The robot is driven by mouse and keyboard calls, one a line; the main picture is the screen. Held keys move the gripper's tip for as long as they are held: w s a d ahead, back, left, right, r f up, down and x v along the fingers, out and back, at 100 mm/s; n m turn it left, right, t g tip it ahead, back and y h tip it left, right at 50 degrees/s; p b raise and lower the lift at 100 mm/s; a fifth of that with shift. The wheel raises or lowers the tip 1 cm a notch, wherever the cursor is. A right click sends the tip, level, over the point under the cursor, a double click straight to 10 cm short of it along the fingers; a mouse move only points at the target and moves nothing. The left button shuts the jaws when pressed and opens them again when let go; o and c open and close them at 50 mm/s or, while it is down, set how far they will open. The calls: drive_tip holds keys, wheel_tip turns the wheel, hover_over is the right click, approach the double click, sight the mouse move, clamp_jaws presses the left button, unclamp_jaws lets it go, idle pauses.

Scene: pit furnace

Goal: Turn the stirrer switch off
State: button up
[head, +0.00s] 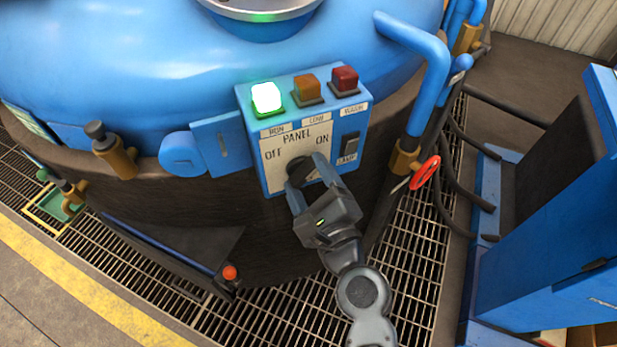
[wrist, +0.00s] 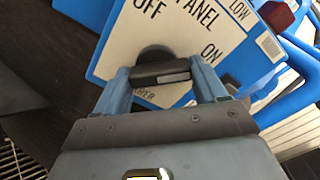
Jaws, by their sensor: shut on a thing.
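The stirrer switch is a dark rotary knob (head: 296,168) on the white face of the blue control panel (head: 275,165), between the words OFF and ON. In the wrist view its dark bar handle (wrist: 160,73) lies across between my fingers, with a pale strip on its right part, on the ON side. My gripper (head: 309,180) is shut on the knob, one blue finger at each end of the bar, as the wrist view (wrist: 163,82) also shows. The fingers partly hide the knob and the label below it, so I cannot read its exact setting.
A lit green lamp (head: 266,98) sits above RUN, with unlit orange (head: 307,88) and red (head: 345,80) lamps beside it. A black lamp switch (head: 349,146) is right of the knob. A blue pipe (head: 428,80) and red handwheel (head: 425,172) stand close at right.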

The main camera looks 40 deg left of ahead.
drive_tip(key=shift+f+n, duration=0.1)
drive_tip(key=shift+n, duration=0.2)
drive_tip(key=n+b, duration=0.3)
drive_tip(key=shift+n, duration=0.4)
drive_tip(key=n+b, duration=0.3)
drive_tip(key=n, duration=0.1)
drive_tip(key=shift+s+n, duration=0.1)
drive_tip(key=shift+n, duration=0.2)
drive_tip(key=n+b, duration=0.3)
drive_tip(key=n, duration=0.2)
drive_tip(key=shift+s+a+f+b, duration=0.1)
drive_tip(key=shift+b, duration=0.3)
drive_tip(key=shift+n+b, duration=1.15)
drive_tip(key=shift+n, duration=0.95)
drive_tip(key=o, duration=1)
drive_tip(key=shift+o, duration=0.2)
drive_tip(key=shift+r, duration=0.2)
